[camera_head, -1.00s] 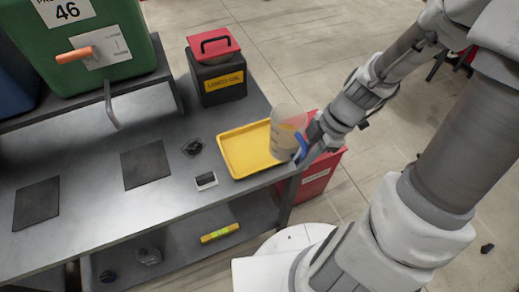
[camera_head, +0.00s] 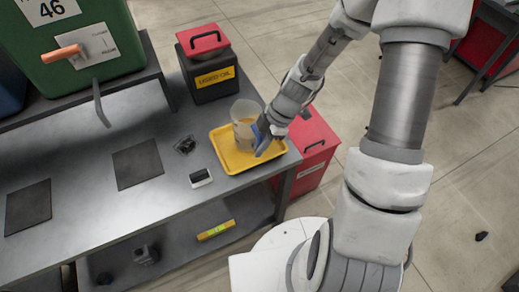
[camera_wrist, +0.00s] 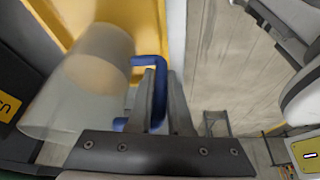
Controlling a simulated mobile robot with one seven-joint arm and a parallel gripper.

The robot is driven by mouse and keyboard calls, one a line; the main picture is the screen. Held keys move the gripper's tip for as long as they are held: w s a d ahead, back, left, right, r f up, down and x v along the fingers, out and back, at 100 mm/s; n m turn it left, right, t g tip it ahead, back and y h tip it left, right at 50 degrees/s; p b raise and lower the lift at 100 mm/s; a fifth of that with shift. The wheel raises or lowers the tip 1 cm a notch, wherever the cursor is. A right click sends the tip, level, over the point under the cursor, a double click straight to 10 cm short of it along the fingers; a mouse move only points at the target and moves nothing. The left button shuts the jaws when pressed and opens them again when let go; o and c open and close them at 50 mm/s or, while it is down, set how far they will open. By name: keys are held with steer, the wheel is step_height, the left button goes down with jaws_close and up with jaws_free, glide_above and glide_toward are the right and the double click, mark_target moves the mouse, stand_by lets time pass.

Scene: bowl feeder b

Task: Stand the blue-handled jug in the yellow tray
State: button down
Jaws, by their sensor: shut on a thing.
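The jug (camera_head: 244,122) is translucent with tan contents and a blue handle. In the head view it appears upright over the yellow tray (camera_head: 229,165), toward the tray's far side. I cannot tell whether its base touches the tray floor. My gripper (camera_head: 264,145) is at the jug's right side, shut on the blue handle. In the wrist view the jug (camera_wrist: 80,80) fills the left, with the yellow tray (camera_wrist: 62,17) behind it. The blue handle (camera_wrist: 148,61) passes between my gripper's fingers (camera_wrist: 158,90).
A black box with a red lid (camera_head: 208,65) stands behind the tray. A red bin (camera_head: 310,150) is off the table's right edge. A green container (camera_head: 75,45) stands at the back left.

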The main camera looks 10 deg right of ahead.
steer(key=shift+f, duration=1.15)
steer(key=shift+f, duration=0.15)
steer(key=c, duration=0.8)
jaws_free()
steer(key=shift+c, duration=0.2)
steer(key=shift+r, duration=0.35)
steer(key=v, duration=1.1)
steer(key=shift+d+r, duration=0.25)
steer(key=shift+r, duration=0.05)
